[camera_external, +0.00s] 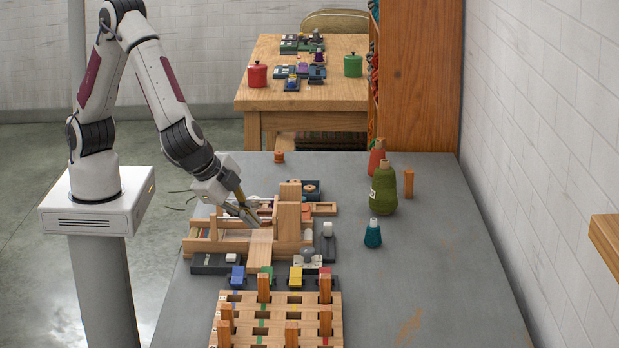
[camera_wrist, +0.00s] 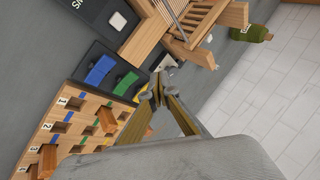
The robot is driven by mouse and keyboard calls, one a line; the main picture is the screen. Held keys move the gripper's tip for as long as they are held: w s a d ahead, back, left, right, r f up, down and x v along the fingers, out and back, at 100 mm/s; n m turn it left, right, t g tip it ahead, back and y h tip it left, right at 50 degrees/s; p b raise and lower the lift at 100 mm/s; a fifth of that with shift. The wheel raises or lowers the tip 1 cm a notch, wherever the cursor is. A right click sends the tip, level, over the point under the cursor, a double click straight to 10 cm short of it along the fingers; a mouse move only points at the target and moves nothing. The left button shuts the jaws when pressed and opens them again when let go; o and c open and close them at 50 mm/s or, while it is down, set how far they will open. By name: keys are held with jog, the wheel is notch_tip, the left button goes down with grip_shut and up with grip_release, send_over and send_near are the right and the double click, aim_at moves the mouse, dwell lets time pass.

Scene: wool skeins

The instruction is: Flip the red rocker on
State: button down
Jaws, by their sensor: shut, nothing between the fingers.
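My gripper (camera_external: 249,216) is shut and empty, above the wooden loom-like frame (camera_external: 262,250). In the wrist view my gripper (camera_wrist: 156,91) has its fingertips together. A row of coloured rockers lies between the frame and the peg board: blue (camera_external: 237,274), green (camera_external: 267,271) and yellow (camera_external: 295,277). The wrist view shows the blue (camera_wrist: 101,70) and green (camera_wrist: 126,83) ones; my fingers cover part of the row beyond.
The slotted peg board (camera_external: 246,324) with several upright pegs stands in front of the row. A dark box with a white switch (camera_external: 231,258) lies left. A green bottle (camera_external: 383,188) and teal bottle (camera_external: 373,234) stand right. The grey table's right side is mostly clear.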

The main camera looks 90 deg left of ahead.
jog(key=w+d+r+n+t+h, duration=0.1)
jog(key=w+d+r+n+t, duration=0.1)
jog(key=w+d, duration=0.5)
jog(key=n+t, duration=0.1)
jog(key=n, duration=0.1)
jog(key=shift+w+d+n, duration=0.15)
jog(key=shift+w+n, duration=0.25)
jog(key=shift+w+f, duration=0.1)
jog(key=shift+f, duration=0.05)
jog(key=x, duration=0.9)
jog(key=shift+w, duration=0.15)
jog(key=f, duration=0.1)
jog(key=a+f, duration=0.1)
jog(key=shift+w+f, duration=0.15)
jog(key=shift+f, duration=0.25)
jog(key=shift+a+f, duration=0.15)
jog(key=shift+f, duration=0.55)
